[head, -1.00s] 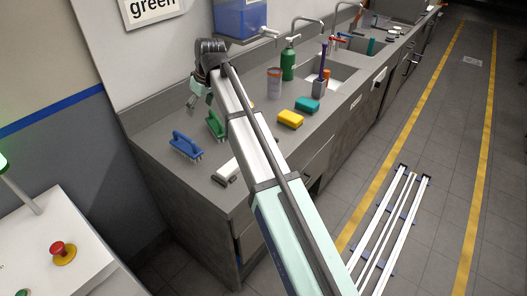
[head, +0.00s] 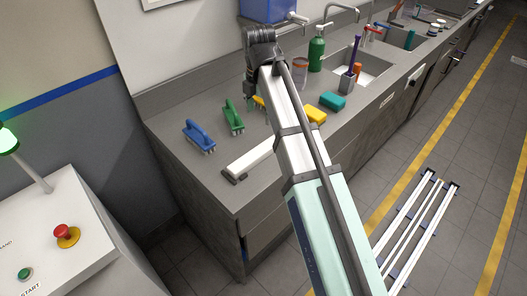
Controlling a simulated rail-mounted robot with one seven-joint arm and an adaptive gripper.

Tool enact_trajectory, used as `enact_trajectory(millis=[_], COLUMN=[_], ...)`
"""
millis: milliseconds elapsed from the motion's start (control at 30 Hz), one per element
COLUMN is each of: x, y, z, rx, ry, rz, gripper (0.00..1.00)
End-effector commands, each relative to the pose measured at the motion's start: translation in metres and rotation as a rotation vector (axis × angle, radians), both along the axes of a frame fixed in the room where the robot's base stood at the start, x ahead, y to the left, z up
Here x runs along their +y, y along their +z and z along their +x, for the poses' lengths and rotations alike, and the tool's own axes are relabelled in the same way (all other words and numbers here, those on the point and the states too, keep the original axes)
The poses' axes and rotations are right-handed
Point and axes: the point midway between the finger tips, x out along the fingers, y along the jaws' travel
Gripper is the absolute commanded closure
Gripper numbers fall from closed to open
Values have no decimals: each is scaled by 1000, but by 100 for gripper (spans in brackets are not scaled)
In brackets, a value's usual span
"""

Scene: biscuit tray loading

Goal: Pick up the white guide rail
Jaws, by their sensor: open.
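The white guide rail (head: 252,158) appears to be the long white bar with dark end pieces on the grey counter, near its front edge. Its far right end is hidden behind my arm. My gripper (head: 254,92) hangs over the counter, up and behind the rail, apart from it. It is open and seems empty. Its fingers are small and partly covered by my arm.
Yellow (head: 315,115) and teal (head: 332,101) sponges lie to the right. A green bottle (head: 316,54) stands by the sink.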

Motion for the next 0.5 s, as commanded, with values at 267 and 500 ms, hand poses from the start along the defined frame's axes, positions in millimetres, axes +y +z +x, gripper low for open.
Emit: enact_trajectory(millis=[267, 500], x=[-1, -1], y=[-42, -81], z=[-2, -1], rx=[3, 3], ry=[-1, -3], rz=[0, 0], gripper=[25, 25])
